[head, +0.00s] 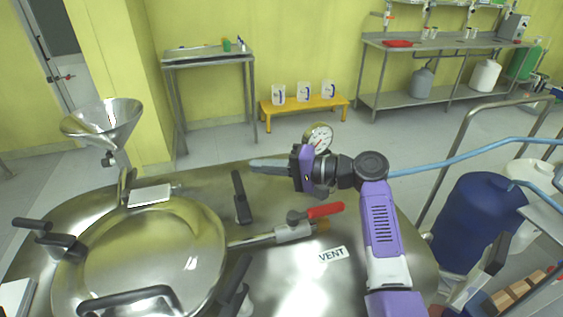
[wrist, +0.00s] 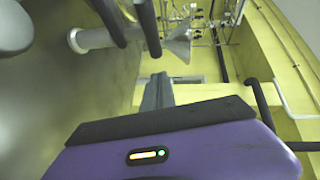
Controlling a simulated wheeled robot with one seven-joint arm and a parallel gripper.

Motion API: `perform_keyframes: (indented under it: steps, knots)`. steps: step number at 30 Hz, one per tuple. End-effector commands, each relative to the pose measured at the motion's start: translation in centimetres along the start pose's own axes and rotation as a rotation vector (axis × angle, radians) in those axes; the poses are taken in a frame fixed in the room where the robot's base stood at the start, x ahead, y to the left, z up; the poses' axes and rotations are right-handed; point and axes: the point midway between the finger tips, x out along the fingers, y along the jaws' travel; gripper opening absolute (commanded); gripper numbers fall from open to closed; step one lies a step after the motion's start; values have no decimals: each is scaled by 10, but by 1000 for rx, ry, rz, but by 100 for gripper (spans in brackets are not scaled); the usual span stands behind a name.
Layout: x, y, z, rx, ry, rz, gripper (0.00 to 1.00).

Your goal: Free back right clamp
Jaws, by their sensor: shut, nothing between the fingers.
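The back right clamp has a black handle (head: 240,195). It stands at the back right of the round steel lid (head: 150,255), a little apart from the lid's rim in the head view. My gripper (head: 254,163) is just behind and to the right of the handle's top, fingers shut and pointing left, with nothing held. In the wrist view my gripper's grey fingers (wrist: 157,78) are together. Two dark bars (wrist: 150,25) cross the top of that view; I cannot tell which clamp they belong to. Whether the clamp is tight does not show.
A red-handled valve (head: 324,211) and pressure gauge (head: 318,138) stand near my arm. Other black clamp handles (head: 60,243) sit around the lid. A steel funnel (head: 103,120) rises at the back left. A blue drum (head: 478,222) stands at right. The vessel top behind the lid is mostly clear.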

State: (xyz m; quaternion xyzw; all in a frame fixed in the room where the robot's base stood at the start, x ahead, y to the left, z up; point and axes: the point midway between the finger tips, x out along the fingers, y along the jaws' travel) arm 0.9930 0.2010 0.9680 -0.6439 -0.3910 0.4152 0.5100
Motion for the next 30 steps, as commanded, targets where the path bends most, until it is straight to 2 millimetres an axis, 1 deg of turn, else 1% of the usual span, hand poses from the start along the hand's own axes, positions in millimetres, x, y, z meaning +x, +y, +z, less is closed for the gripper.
perform_keyframes:
  steps: [3, 9, 19, 25, 30]
  knots:
    - [10, -2, 10, 0, -1, 0, 0]
    - [16, -1, 16, 0, 1, 0, 0]
    - [17, 0, 16, 0, 1, 0, 0]
    - [34, -1, 13, -1, -1, 0, 0]
    - [33, -2, 13, 0, 1, 0, 0]
